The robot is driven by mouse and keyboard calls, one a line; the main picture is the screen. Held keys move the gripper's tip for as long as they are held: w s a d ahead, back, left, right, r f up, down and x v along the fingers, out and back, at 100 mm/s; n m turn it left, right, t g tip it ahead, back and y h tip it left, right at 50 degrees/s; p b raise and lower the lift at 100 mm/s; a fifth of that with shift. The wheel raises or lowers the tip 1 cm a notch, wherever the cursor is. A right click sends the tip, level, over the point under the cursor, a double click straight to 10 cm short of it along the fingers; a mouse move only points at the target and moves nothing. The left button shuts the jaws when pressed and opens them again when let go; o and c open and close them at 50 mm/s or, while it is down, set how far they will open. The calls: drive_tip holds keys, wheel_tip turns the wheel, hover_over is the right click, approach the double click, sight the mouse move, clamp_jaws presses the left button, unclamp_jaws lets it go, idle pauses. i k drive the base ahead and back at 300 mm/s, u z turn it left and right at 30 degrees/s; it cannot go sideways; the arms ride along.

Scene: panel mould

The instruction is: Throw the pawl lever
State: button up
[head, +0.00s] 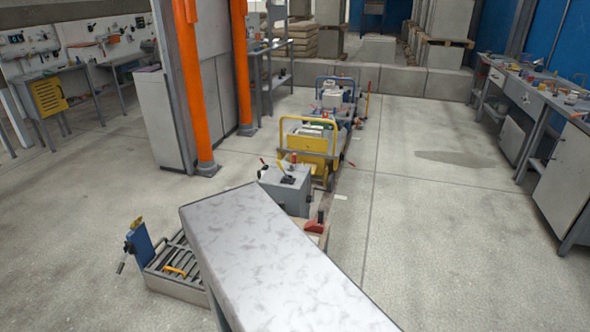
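I cannot tell for certain which part is the pawl lever. A grey box (287,187) in the middle of the head view carries several small levers, among them a yellow lever (281,167). A red lever-like part (314,226) sits low to the right of that box. A blue post (141,249) with a yellow top and a dark crank-like handle stands at the lower left, at the end of a slatted grey frame (176,288). An orange-yellow handle (175,270) lies on or is fixed to the slats. My gripper is not in view.
A long mottled grey slab (262,262) fills the lower middle and hides what lies behind it. Machines with a yellow frame (307,143) and a blue frame (334,95) stand beyond. Orange posts (186,90) rise at left. Open floor (450,235) lies at right, before a workbench (535,100).

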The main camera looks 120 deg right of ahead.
sight(278, 161)
drive_tip(key=u, duration=0.6)
drive_tip(key=k, duration=0.2)
drive_tip(key=z, duration=3.3)
drive_tip(key=k, duration=0.3)
drive_tip(key=z, duration=1.35)
drive_tip(key=i, duration=0.55)
drive_tip(key=z, duration=0.05)
